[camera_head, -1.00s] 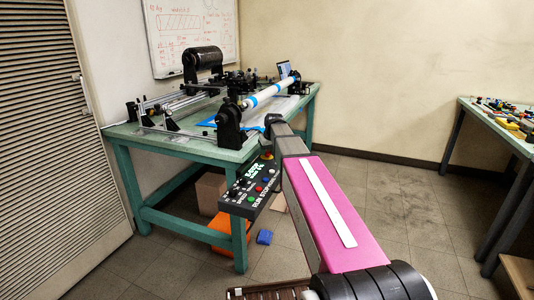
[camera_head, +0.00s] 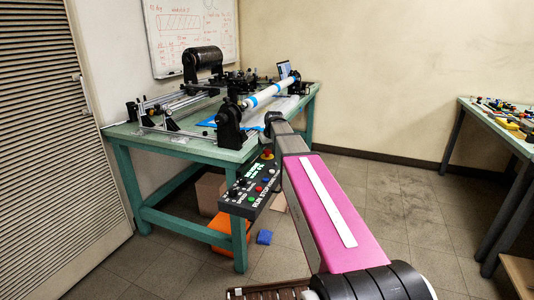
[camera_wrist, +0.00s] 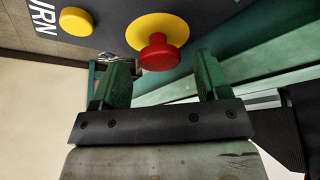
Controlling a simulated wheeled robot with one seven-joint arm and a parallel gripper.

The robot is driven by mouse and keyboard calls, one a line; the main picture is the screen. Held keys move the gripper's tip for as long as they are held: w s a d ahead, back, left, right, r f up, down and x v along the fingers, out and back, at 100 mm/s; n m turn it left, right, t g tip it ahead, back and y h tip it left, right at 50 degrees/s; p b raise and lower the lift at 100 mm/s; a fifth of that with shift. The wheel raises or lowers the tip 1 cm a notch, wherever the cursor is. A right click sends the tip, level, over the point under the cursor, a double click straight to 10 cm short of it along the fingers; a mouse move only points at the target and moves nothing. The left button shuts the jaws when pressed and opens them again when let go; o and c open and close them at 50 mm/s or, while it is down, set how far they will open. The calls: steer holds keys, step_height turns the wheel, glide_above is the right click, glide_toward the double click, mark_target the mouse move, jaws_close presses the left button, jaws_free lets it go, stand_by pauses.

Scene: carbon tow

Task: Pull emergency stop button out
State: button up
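The emergency stop button (camera_wrist: 158,53) is a red mushroom knob on a yellow round base (camera_wrist: 150,27), set on a dark control panel (camera_wrist: 108,35). In the head view the button (camera_head: 267,154) shows small at the far end of the panel (camera_head: 243,200), beside my arm. My gripper (camera_wrist: 160,72) is open in the wrist view, its two greenish fingers apart. The red knob appears above the gap between the fingertips, with no visible contact. The gripper is hidden behind my arm in the head view.
A yellow button (camera_wrist: 76,21) sits left of the stop button. The panel hangs at the front of a green-framed table (camera_head: 190,148) carrying a winding machine. An orange box (camera_head: 228,236) and a blue block (camera_head: 264,237) lie on the floor below. Open floor lies to the right.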

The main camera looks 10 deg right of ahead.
steer(key=shift+v, duration=3)
